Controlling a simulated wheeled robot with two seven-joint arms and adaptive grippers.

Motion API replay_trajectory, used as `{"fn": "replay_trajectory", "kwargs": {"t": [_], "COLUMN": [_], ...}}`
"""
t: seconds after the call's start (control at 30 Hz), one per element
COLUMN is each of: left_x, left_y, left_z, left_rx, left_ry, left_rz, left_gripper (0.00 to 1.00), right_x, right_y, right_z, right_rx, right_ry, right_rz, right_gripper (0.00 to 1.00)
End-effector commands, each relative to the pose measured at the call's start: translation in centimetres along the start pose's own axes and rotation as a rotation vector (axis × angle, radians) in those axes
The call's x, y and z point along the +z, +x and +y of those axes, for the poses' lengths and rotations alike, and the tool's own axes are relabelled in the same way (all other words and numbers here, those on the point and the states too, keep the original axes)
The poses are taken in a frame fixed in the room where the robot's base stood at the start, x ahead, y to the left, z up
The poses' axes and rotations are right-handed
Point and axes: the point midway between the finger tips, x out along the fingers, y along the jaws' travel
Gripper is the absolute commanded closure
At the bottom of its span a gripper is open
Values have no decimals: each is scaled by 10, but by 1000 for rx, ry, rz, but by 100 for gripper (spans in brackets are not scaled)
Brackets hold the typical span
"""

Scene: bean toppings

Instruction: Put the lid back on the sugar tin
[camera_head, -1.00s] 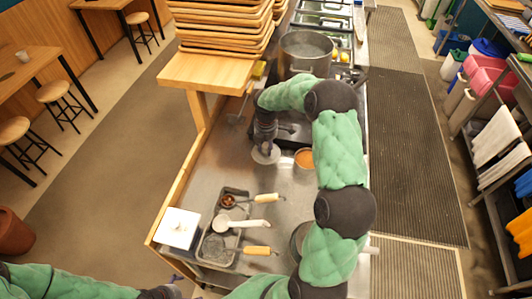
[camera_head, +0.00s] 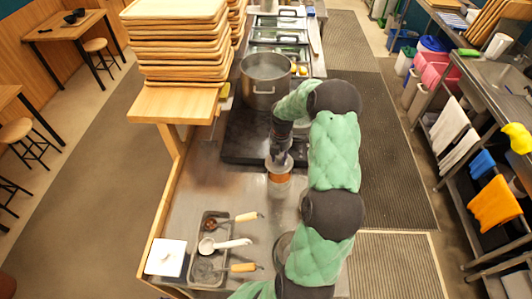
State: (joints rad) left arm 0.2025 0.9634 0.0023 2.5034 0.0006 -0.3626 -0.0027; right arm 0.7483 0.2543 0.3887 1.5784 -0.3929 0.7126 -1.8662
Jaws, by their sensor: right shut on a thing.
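The sugar tin (camera_head: 279,179) stands on the steel counter, an orange-brown round tin showing below my right gripper. The pale, clear-looking round lid (camera_head: 279,166) is at the tin's top, over its opening. My right gripper (camera_head: 279,157) points down from above and is shut on the lid. I cannot tell whether the lid rests on the rim or is held just above it. My left gripper is not in view.
A dark stove plate (camera_head: 243,140) and a large steel pot (camera_head: 266,82) lie behind the tin. A tray (camera_head: 199,227) of ladles and a white square box (camera_head: 166,258) stand nearer. Stacked wooden trays (camera_head: 172,45) are at the back left. Counter left of the tin is clear.

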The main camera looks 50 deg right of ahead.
Motion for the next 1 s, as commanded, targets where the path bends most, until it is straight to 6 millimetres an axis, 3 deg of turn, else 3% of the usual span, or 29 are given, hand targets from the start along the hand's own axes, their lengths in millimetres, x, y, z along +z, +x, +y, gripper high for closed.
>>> {"fn": "replay_trajectory", "kwargs": {"t": [0.27, 1.0], "left_x": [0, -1], "left_y": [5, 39], "left_z": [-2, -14], "left_rx": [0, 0], "left_ry": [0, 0], "left_rz": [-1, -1], "left_gripper": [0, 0], "right_x": [3, 3], "right_y": [8, 62], "right_z": [-4, -4], "right_rx": [-1, -2], "right_ry": [2, 2], "right_rz": [0, 0], "right_gripper": [99, 99]}}
